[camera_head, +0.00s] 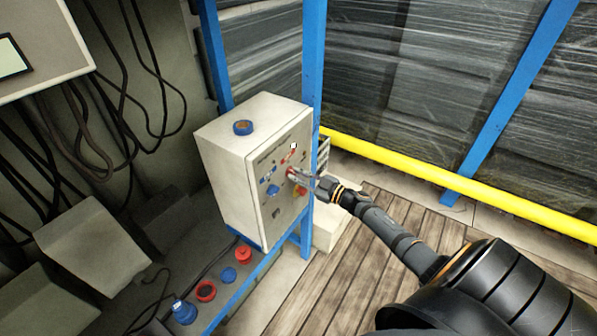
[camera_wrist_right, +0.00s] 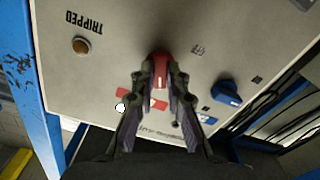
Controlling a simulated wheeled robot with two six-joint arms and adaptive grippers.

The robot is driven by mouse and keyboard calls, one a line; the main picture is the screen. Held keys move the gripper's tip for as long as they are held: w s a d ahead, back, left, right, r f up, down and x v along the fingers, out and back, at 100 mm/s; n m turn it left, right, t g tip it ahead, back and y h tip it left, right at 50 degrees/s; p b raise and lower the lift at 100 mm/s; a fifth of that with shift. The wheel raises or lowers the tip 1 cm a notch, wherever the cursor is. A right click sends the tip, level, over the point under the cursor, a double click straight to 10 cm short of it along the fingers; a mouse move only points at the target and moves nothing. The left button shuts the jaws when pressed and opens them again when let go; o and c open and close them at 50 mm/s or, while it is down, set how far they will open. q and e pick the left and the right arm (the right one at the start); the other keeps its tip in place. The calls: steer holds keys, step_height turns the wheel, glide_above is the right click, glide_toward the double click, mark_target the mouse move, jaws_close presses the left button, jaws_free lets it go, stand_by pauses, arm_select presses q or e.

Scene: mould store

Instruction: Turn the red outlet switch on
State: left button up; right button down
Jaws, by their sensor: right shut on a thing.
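The red outlet switch (camera_head: 291,172) is a small red knob on the front face of the pale control box (camera_head: 225,165). My right gripper (camera_head: 296,176) reaches the box front from the right and is shut on the knob. In the right wrist view the gripper (camera_wrist_right: 159,76) has a finger on each side of it. The fingers partly hide the knob in the head view. My left gripper is not in view.
A blue knob (camera_head: 272,190) sits left of the red one, and it also shows in the wrist view (camera_wrist_right: 226,92). An amber lamp (camera_wrist_right: 81,45) is by the word TRIPPED. Blue posts (camera_head: 313,60) and a yellow rail (camera_head: 400,163) stand near the box. Loose caps (camera_head: 206,290) lie below.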

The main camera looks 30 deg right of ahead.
steer(key=shift+m+p, duration=1.15)
steer(key=shift+m, duration=1.05)
steer(key=c, duration=1.3)
jaws_free()
steer(key=shift+c, duration=0.2)
steer(key=v, duration=1.2)
steer(key=shift+d+f, duration=0.1)
